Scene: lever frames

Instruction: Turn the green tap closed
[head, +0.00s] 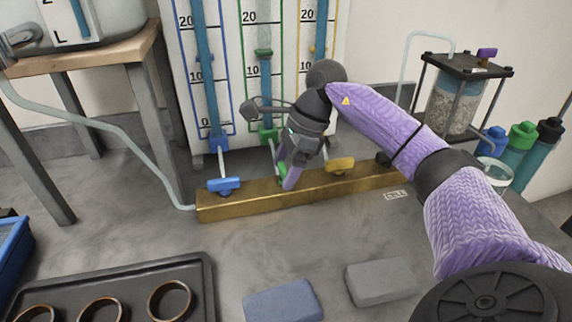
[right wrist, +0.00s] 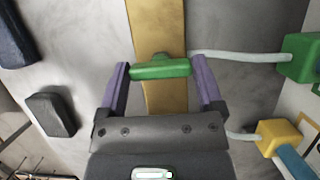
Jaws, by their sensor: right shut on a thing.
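The green tap (head: 282,170) sits on a long brass bar (head: 240,204) at the foot of the gauge board, between the blue and yellow taps. In the right wrist view its green handle (right wrist: 160,70) lies crosswise over the brass bar (right wrist: 160,30). My right gripper (head: 287,178) reaches down over the green tap and hides part of it in the head view. In the right wrist view the purple fingers of my right gripper (right wrist: 160,68) are at the two ends of the handle, shut on it. My left gripper is not in view.
A blue tap (head: 224,185) and a yellow tap (head: 340,164) stand on the bar either side, their handles roughly along it. A dark tray with rings (head: 190,262), a blue block (head: 283,302) and a grey block (head: 382,282) lie in front. Bottles (head: 518,145) stand right.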

